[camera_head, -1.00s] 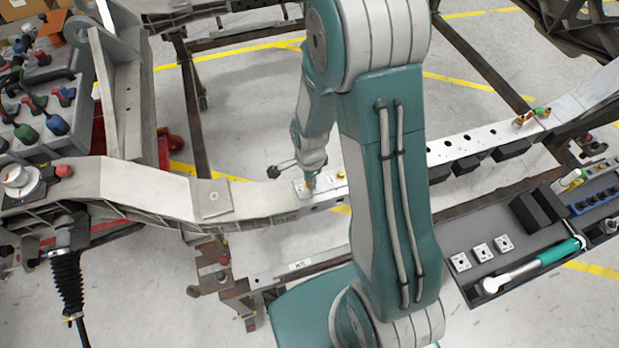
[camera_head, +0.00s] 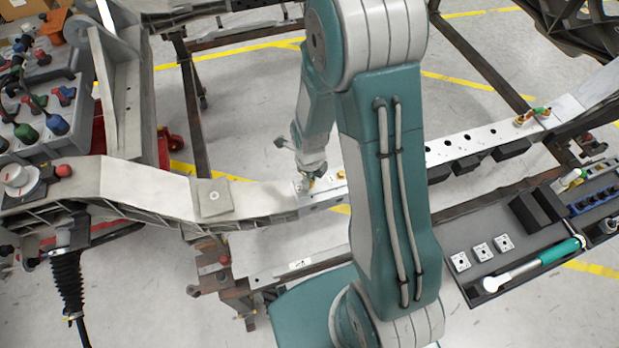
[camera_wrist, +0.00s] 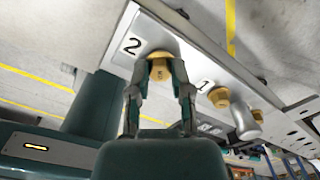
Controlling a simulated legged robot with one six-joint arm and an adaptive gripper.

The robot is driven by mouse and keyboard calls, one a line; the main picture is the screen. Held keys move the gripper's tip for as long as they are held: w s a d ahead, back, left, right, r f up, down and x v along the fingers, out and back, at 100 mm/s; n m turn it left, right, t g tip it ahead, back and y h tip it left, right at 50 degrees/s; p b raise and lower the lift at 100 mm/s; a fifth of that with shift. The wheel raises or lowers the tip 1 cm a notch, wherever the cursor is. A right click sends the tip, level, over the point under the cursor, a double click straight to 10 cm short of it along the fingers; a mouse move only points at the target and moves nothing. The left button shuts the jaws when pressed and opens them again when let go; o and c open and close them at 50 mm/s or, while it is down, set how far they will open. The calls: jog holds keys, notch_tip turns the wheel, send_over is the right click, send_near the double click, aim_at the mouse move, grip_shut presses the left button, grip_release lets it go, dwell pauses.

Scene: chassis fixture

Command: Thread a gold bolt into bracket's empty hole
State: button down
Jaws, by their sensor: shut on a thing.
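A gold bolt (camera_wrist: 158,70) stands between my gripper's fingertips at the plate's number 2 mark in the wrist view. My gripper (camera_wrist: 160,82) is shut on this bolt, one finger on each side. The bolt's shank is hidden, so I cannot tell how deep it sits. The pale bracket plate (camera_wrist: 205,62) carries the numbers 2 and 1. A second gold bolt (camera_wrist: 219,97) sits by the number 1. In the head view my gripper (camera_head: 311,182) is over the bracket (camera_head: 330,192) on the long beam, and the held bolt is hardly visible there.
A silver rounded part (camera_wrist: 243,120) with a gold base is beside the second bolt. In the head view, a grey tray (camera_head: 480,280) at right holds small square plates (camera_head: 482,251) and a teal-handled wrench (camera_head: 530,264). The beam (camera_head: 150,185) runs left of my gripper.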

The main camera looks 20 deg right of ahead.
jog(key=m, duration=0.3)
jog(key=shift+f, duration=0.1)
jog(key=shift+c, duration=2.3)
grip_release()
jog(key=shift+r, duration=1.25)
